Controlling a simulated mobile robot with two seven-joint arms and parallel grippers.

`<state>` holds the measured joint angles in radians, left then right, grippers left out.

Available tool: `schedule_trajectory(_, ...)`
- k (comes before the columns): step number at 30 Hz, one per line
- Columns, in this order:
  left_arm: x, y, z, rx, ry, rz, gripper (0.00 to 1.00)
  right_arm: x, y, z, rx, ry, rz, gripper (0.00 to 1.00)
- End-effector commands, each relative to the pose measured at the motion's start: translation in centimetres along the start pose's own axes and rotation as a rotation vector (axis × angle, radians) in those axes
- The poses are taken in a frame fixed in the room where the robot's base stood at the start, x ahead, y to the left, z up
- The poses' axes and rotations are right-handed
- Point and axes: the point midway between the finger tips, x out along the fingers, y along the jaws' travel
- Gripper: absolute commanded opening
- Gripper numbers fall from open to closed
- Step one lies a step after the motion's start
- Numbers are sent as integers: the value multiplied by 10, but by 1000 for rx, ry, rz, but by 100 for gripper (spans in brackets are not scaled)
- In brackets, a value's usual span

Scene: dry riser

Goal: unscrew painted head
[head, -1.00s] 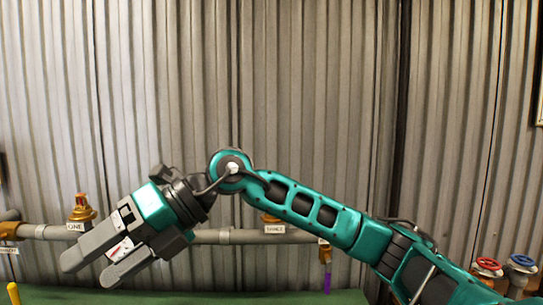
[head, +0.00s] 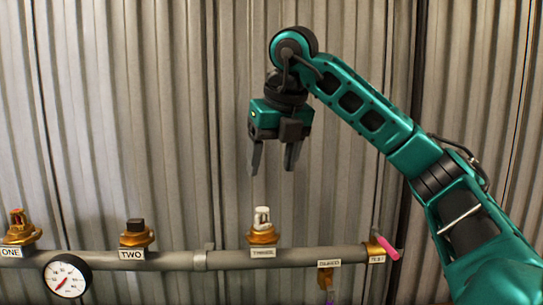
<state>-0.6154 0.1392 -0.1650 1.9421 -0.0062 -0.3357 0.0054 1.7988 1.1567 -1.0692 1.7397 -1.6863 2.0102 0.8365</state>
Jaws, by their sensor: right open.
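A white, painted-looking head (head: 262,217) stands upright in the brass fitting (head: 262,237) on the horizontal pipe, above a tag that seems to read THREE. My right gripper (head: 273,170) hangs above this head with its fingers pointing down. It is open and empty, with a clear gap between its fingertips and the head. A dark square-topped head (head: 135,225) sits in the fitting tagged TWO. A reddish-brass head (head: 17,218) sits in the fitting tagged ONE at the left edge. My left gripper is not in view.
The grey pipe (head: 225,260) runs along a corrugated metal wall (head: 150,120). A round pressure gauge (head: 67,276) hangs at the lower left. A pink-handled valve (head: 384,247) is at the pipe's right end, with a tagged brass fitting (head: 325,277) below the pipe.

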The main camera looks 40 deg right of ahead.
Motion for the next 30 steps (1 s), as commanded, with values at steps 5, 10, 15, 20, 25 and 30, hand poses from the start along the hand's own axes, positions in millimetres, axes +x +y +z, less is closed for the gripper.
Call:
schedule_trajectory(5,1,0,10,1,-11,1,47,13,0,-1,-1,3,-1,65)
schedule_trajectory(10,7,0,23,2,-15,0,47,40,1,-3,-2,6,0,65)
schedule_trajectory(15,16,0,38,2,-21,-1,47,72,0,-2,-2,5,0,65)
schedule_trajectory(20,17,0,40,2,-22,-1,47,98,0,-1,-1,4,-2,65)
schedule_trajectory(25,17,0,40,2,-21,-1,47,118,0,0,-1,2,-1,65)
schedule_trajectory(30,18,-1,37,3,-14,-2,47,128,0,0,-1,1,-1,65)
